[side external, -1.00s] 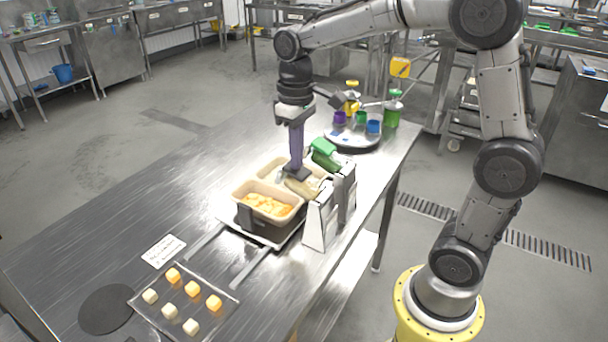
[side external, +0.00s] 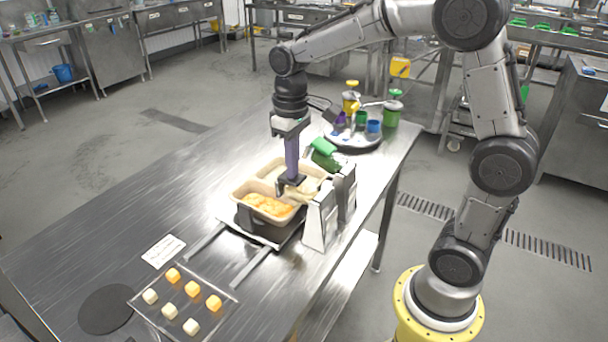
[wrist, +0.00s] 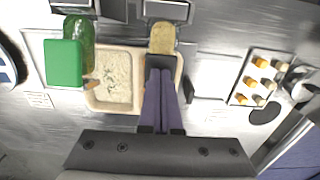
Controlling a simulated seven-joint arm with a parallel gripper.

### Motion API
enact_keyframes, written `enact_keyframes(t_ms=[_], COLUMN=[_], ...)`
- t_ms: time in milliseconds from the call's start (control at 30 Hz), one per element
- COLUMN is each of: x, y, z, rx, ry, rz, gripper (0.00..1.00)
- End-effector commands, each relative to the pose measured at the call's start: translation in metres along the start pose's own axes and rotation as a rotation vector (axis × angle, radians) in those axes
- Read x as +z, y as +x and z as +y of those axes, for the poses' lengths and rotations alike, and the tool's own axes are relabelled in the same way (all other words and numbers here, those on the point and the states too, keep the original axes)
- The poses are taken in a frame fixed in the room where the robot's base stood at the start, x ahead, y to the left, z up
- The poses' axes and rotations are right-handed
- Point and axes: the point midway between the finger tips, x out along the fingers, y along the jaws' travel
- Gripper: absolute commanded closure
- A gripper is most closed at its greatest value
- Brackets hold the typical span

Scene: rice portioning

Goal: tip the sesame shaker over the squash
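My gripper (side external: 291,174) points down over the two tan tubs, and its purple fingers show in the wrist view (wrist: 160,78). It is shut on the dark handle of the sesame shaker (wrist: 162,40), whose pale yellowish body sticks out past the fingers. In the side view the shaker (side external: 306,194) lies over the right side of the near tub, with its tilt hard to judge. The squash (side external: 265,206) is orange and fills the near tub. In the wrist view the fingers and shaker mostly hide that tub.
Another tub (wrist: 112,92) holds pale food with green flecks. Metal stands (side external: 319,218) rise close on the right. A tray of cubes (side external: 183,300) lies at the near left.

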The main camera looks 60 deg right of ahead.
Motion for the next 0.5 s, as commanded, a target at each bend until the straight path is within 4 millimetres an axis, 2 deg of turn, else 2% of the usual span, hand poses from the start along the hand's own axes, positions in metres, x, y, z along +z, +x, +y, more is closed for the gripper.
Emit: enact_keyframes(t_ms=[500], x=[-0.005], y=[0.017], z=[0.0], rx=[-0.001], ry=[0.0], rz=[-0.007], gripper=[1.0])
